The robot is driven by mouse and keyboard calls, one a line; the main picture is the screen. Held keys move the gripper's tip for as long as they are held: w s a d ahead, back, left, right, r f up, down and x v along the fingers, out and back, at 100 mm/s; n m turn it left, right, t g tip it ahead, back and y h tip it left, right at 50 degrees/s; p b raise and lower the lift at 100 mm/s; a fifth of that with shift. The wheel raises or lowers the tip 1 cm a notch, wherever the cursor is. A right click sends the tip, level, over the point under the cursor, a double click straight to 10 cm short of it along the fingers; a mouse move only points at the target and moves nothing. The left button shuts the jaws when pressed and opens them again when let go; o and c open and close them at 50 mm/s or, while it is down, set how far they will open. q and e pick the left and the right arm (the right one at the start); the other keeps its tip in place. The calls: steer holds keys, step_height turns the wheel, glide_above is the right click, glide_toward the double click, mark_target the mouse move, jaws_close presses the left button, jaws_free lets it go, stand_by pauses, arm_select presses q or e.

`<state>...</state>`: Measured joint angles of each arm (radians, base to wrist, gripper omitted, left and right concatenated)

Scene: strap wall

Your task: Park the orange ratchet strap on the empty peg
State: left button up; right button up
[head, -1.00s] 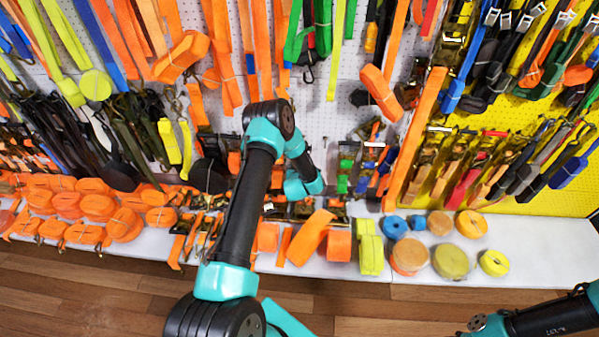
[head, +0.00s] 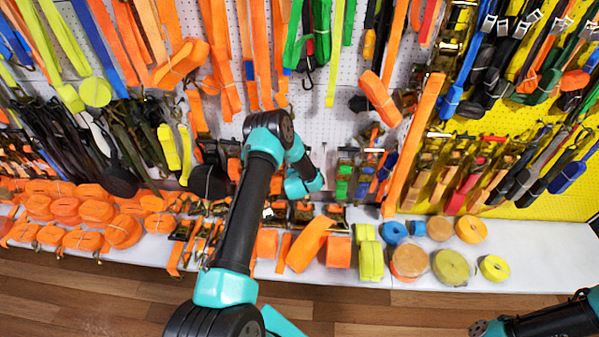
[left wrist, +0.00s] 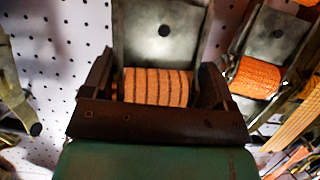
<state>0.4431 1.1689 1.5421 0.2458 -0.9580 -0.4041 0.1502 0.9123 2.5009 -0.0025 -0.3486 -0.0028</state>
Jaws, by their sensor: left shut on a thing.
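In the left wrist view an orange ratchet strap (left wrist: 155,88), wound in dark-striped layers in a grey metal ratchet body, sits between the fingers of my left gripper (left wrist: 157,92). The gripper is shut on it, close in front of a white perforated board. In the head view my left wrist is before the middle of the wall, and its fingers and the held strap are hidden by the arm. I cannot make out which peg is empty. My right arm shows at the lower right of the head view, with its gripper out of view.
In the left wrist view another orange ratchet strap (left wrist: 255,78) hangs close at the right. In the head view many straps crowd the wall, and a white shelf (head: 530,262) below holds several rolls, with bare shelf at its right end. A yellow pegboard (head: 560,203) is at right.

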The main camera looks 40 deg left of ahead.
arm_select(q)
steer(key=shift+w+a, duration=0.4)
steer(key=shift+w, duration=0.25)
steer(key=shift+w+a+f, duration=0.3)
steer(key=shift+w+f, duration=0.15)
steer(key=shift+f, duration=0.1)
stand_by(0.3)
steer(key=o, duration=1.5)
steer(key=shift+f, duration=0.1)
steer(key=v, duration=1.7)
steer(key=shift+s, duration=0.15)
